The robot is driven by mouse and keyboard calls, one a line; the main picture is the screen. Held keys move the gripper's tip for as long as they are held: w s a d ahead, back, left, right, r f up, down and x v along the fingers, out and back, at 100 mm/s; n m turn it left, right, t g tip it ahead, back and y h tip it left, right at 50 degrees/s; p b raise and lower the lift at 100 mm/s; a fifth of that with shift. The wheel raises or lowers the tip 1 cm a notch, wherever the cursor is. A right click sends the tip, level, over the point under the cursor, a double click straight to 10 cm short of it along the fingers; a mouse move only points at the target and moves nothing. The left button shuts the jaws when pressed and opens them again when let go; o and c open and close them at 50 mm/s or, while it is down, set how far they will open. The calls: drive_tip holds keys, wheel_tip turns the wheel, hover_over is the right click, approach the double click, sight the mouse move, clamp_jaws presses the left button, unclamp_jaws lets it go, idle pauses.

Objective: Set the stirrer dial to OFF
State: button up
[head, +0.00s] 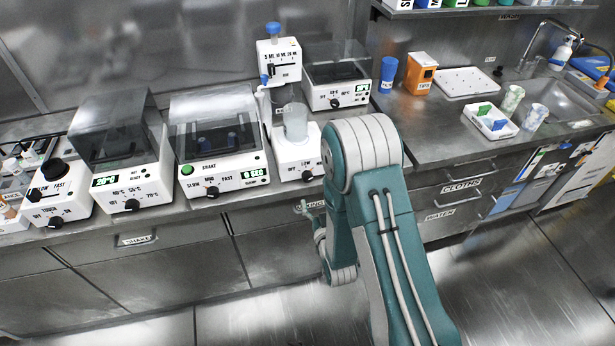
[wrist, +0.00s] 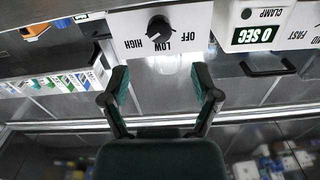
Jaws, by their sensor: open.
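The stirrer (head: 297,157) is a white unit on the counter with a clear beaker (head: 296,122) on top. In the wrist view the dial (wrist: 160,28) shows upside down among the labels OFF, LOW and HIGH. I cannot tell surely which label its pointer faces. My gripper (wrist: 160,82) is open and empty, its two fingers apart from the dial and in front of the panel. In the head view my gripper (head: 311,212) is partly hidden by my arm.
The shaker (head: 216,140) with a green 0 SEC display stands left of the stirrer. A dispenser (head: 280,62) and a lidded heater (head: 338,85) stand behind. Drawers (head: 180,262) lie below the counter edge. The floor in front is clear.

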sight(308, 179)
drive_tip(key=x, duration=0.9)
drive_tip(key=shift+w, duration=0.3)
clamp_jaws()
